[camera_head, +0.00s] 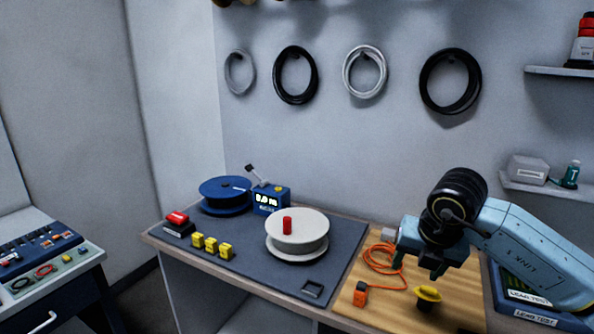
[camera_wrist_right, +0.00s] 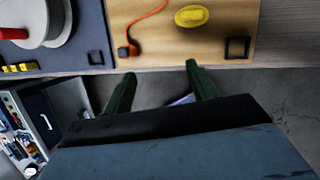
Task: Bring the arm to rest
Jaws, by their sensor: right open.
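My right gripper (camera_head: 431,272) hangs over the wooden board in the head view, in line with a yellow-topped piece (camera_head: 429,293). In the right wrist view its two dark green fingers (camera_wrist_right: 161,72) are spread apart with nothing between them. There the yellow piece (camera_wrist_right: 191,16) lies beyond the fingertips, apart from them. My light blue right arm (camera_head: 530,258) reaches in from the right edge. My left gripper is in neither view.
An orange connector (camera_head: 361,294) with a coiled orange cable lies on the wooden board (camera_head: 390,315). A white spool (camera_head: 297,225), blue spool (camera_head: 226,183), blue meter (camera_head: 268,201) and yellow blocks (camera_head: 211,245) stand on the dark mat. A blue tray (camera_head: 515,313) is at right.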

